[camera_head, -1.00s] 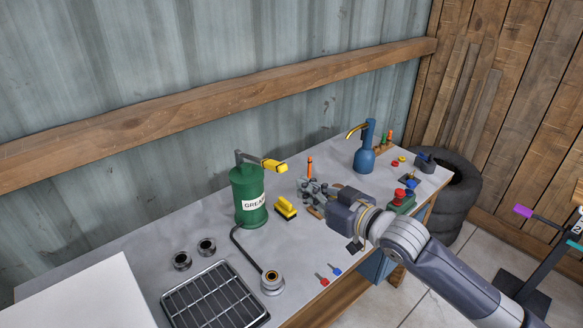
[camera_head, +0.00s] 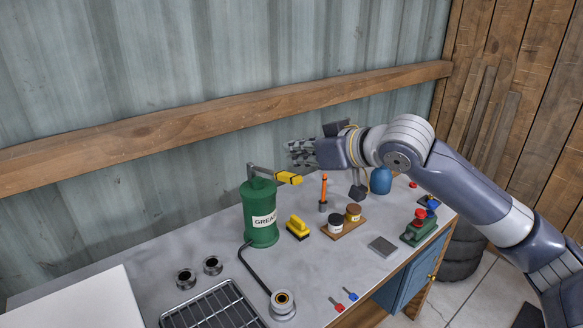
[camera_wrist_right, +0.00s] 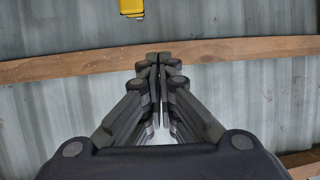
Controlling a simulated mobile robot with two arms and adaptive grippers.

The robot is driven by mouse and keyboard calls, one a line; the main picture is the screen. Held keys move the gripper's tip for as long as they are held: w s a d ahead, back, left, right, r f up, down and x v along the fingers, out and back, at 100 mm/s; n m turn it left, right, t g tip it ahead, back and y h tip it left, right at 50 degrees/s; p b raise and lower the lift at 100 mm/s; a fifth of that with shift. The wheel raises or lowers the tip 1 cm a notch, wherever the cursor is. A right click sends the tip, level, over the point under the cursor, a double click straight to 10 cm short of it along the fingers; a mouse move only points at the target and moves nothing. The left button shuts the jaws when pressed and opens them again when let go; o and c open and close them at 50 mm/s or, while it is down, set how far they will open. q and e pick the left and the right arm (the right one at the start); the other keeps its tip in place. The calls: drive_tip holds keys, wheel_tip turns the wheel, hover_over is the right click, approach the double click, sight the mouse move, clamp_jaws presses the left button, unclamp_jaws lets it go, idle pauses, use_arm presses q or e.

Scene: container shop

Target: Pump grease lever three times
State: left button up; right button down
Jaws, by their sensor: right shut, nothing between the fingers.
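The green grease canister (camera_head: 260,222) stands on the workbench, and a black hose runs down from it. Its lever ends in a yellow handle (camera_head: 288,178) that sticks out to the right above the canister. My right gripper (camera_head: 290,152) is shut and empty, a little above the yellow handle in the head view and apart from it. In the right wrist view, the fingers (camera_wrist_right: 160,60) are together, and the yellow handle (camera_wrist_right: 131,7) shows at the top edge. My left gripper is not in view.
The workbench (camera_head: 350,280) holds a yellow brush (camera_head: 298,227), an orange-handled tool (camera_head: 323,190), two jars on a wooden tray (camera_head: 348,228), a grill rack (camera_head: 212,307) and a red button box (camera_head: 420,226). A wooden beam (camera_head: 220,112) crosses the wall behind. The blue bottle (camera_head: 381,181) is partly hidden by my arm.

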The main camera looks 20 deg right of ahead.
drive_tip(key=shift+m+g+h, duration=0.4)
drive_tip(key=shift+h, duration=0.4)
drive_tip(key=shift+s+d+r+b, duration=0.25)
drive_tip(key=shift+d+r+b, duration=0.1)
drive_tip(key=shift+d+r, duration=0.25)
drive_tip(key=shift+s+d+r+b, duration=0.3)
drive_tip(key=shift+d+r, duration=0.2)
drive_tip(key=shift+r, duration=0.25)
drive_tip(key=shift+s+d+r+b, duration=0.2)
drive_tip(key=shift+d+r+b, duration=0.15)
drive_tip(key=shift+d+r, duration=0.25)
drive_tip(key=p, duration=0.2)
hover_over(292, 174)
drive_tip(key=f, duration=0.4)
drive_tip(key=shift+w+a+f, duration=0.2)
drive_tip(key=shift+f, duration=0.05)
wheel_tip(292, 174, down, 3)
drive_tip(key=shift+s+d+f+p, duration=0.1)
drive_tip(key=shift+s+f+p, duration=0.1)
drive_tip(key=shift+p, duration=0.1)
drive_tip(key=shift+s+d+f, duration=0.1)
drive_tip(key=shift+s+f, duration=0.05)
drive_tip(key=shift+f, duration=0.3)
drive_tip(key=shift+f, duration=0.1)
